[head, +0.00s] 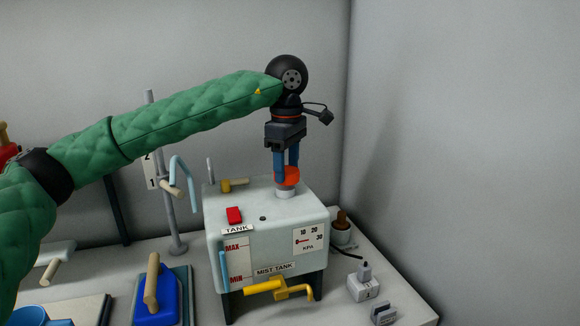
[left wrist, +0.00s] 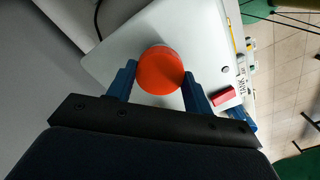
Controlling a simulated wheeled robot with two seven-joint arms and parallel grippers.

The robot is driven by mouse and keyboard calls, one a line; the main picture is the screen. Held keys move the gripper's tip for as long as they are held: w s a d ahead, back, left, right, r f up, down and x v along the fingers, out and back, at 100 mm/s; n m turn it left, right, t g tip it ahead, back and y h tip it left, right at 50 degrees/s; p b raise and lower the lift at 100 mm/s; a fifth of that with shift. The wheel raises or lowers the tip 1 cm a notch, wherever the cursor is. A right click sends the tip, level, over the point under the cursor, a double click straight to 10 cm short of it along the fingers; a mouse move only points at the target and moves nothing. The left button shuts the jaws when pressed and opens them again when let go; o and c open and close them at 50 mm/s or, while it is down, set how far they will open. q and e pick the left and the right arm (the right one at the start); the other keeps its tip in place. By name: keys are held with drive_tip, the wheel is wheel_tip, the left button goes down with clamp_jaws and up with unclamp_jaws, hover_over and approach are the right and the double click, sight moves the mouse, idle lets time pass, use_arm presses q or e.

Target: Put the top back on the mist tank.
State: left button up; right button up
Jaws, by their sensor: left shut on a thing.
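The mist tank (head: 235,258) is a pale grey box with a MIST TANK label, a MIN/MAX gauge strip and a KPA scale. A short light neck (head: 285,191) rises from its top at the back right. My left gripper (head: 287,178) points down over this neck, its blue fingers shut on the round orange-red top (head: 292,179). The top is right at the neck's mouth; I cannot tell whether it is seated. In the left wrist view the top (left wrist: 161,70) lies between the fingertips, over the tank's lid (left wrist: 120,58), and hides the neck. My right gripper is not in view.
The tank's lid also carries a red block (head: 234,215) and a brass fitting (head: 233,185). A yellow valve handle (head: 278,289) sticks out in front. A blue block with a wooden handle (head: 153,285) stands left.

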use_arm(q)
drive_tip(key=shift+w+a+r+b, duration=0.15)
drive_tip(key=shift+a+r+b, duration=0.15)
drive_tip(key=shift+r, duration=0.3)
idle(0.3)
drive_tip(key=shift+d+f+b, duration=0.1)
drive_tip(key=shift+f+b, duration=0.2)
drive_tip(key=shift+f, duration=0.15)
drive_tip(key=shift+f+b, duration=0.5)
drive_tip(key=shift+f, duration=0.45)
drive_tip(key=shift+f, duration=0.2)
drive_tip(key=shift+m+b, duration=0.35)
drive_tip(key=shift+m, duration=0.25)
drive_tip(key=m, duration=0.2)
drive_tip(key=shift+m+b, duration=0.4)
drive_tip(key=shift+m, duration=0.6)
